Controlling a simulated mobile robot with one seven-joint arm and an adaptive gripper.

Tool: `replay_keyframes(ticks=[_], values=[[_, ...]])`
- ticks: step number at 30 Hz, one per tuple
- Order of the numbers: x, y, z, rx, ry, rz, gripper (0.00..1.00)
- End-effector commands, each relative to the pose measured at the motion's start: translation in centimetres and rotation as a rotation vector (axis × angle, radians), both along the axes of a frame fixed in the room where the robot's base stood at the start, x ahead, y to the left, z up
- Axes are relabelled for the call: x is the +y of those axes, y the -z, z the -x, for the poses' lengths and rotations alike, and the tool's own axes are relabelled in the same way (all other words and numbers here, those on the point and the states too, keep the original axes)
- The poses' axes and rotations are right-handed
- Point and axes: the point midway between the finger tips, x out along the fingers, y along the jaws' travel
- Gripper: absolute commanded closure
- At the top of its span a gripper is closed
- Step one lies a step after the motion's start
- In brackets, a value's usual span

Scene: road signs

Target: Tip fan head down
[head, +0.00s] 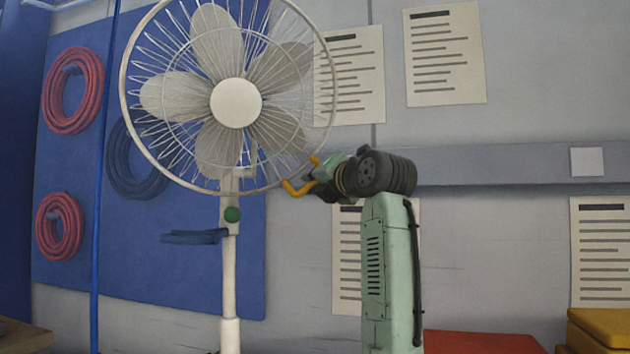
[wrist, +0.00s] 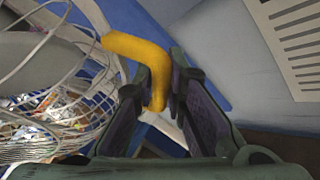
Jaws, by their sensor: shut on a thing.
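The white standing fan has a round wire-caged fan head (head: 236,103) on a pole (head: 229,270), and its face is toward the head camera. A bent yellow handle (head: 293,190) sits at the lower right of the cage rim. It also shows in the wrist view (wrist: 130,47), running from the cage wires to my fingers. My gripper (head: 318,175) is at the right of the cage. In the wrist view its dark fingers (wrist: 160,92) are shut on the handle's end. A green knob (head: 232,214) is on the pole below the head.
A blue board (head: 180,270) with red hose coils (head: 72,90) is on the wall behind the fan. Paper sheets (head: 445,55) hang on the grey wall. A red box (head: 480,342) and a yellow box (head: 600,328) are at the lower right.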

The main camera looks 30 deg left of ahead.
Motion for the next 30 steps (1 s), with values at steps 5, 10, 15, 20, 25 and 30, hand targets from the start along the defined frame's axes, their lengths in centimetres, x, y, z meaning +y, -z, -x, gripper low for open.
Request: replay_keyframes(ticks=[5, 10, 15, 20, 25, 30], values=[[1.2, 0.5, -1.2, -0.050, 0.001, -0.057, 1.00], [1.4, 0.6, -1.3, -0.061, -0.001, -0.070, 1.00], [1.4, 0.7, -1.3, -0.059, -0.001, -0.069, 1.00], [1.4, 0.7, -1.3, -0.059, -0.001, -0.069, 0.77], [1.4, 0.7, -1.3, -0.060, -0.001, -0.069, 0.67], [1.4, 0.7, -1.3, -0.060, -0.001, -0.069, 0.67]])
